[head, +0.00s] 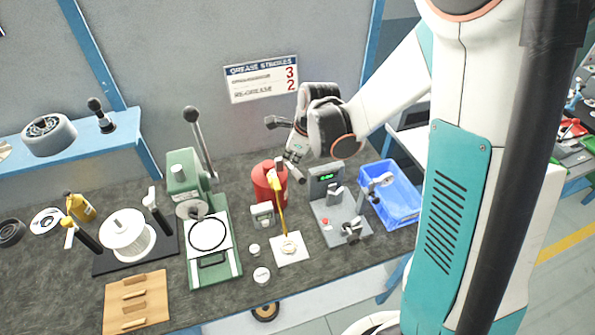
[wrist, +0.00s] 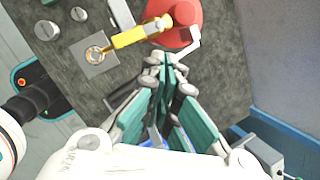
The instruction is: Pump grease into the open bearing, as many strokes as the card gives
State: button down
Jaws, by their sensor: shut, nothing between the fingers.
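The red grease pump (head: 268,184) stands upright on the bench, and its red top shows in the wrist view (wrist: 187,30). A yellow spout (head: 277,197) runs from it down to the open bearing (head: 290,247), which lies on a pale square plate (head: 281,261); the spout tip is at the bearing. My gripper (head: 292,160) is shut and empty above the pump. In the wrist view its fingertips (wrist: 168,65) are close to a pale bent lever (wrist: 190,45) on the pump; I cannot tell if they touch. The card (head: 262,79) on the wall shows a red 3 above a red 2; "RE-GREASE" is beside the 2.
A green press (head: 187,180) with a tall lever stands left of the pump. A grey fixture with a green display (head: 325,176) and a blue bin (head: 395,208) stand to the right. A small grey box (head: 262,214) and white caps (head: 261,275) lie near the plate.

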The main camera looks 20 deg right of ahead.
jog(key=shift+w+r+p, duration=0.3)
jog(key=shift+r+p, duration=0.05)
jog(key=shift+r, duration=0.3)
jog(key=shift+w+r+p, duration=0.3)
jog(key=shift+r, duration=0.35)
jog(key=shift+w+r+p, duration=0.3)
jog(key=shift+r+p, duration=0.05)
jog(key=shift+r, duration=0.3)
dwell(0.5)
jog(key=r, duration=0.1)
jog(key=w+r+p, duration=0.1)
jog(key=r+p, duration=0.1)
jog(key=shift+w+r, duration=0.2)
jog(key=shift+w, duration=0.15)
jog(key=shift+f, duration=0.15)
jog(key=s+f+b, duration=0.1)
jog(key=f, duration=0.1)
jog(key=s+f+b, duration=0.1)
jog(key=f+b, duration=0.1)
jog(key=s+f+b, duration=0.1)
jog(key=f, duration=0.2)
jog(key=shift+s+b, duration=0.15)
jog(key=shift+b, duration=0.15)
jog(key=shift+s+f+b, duration=0.25)
jog(key=shift+f+b, duration=0.1)
jog(key=shift+f, duration=0.15)
dwell(0.7)
jog(key=shift+s+f+b, duration=0.2)
jog(key=shift+f+b, duration=0.05)
jog(key=shift+b, duration=0.25)
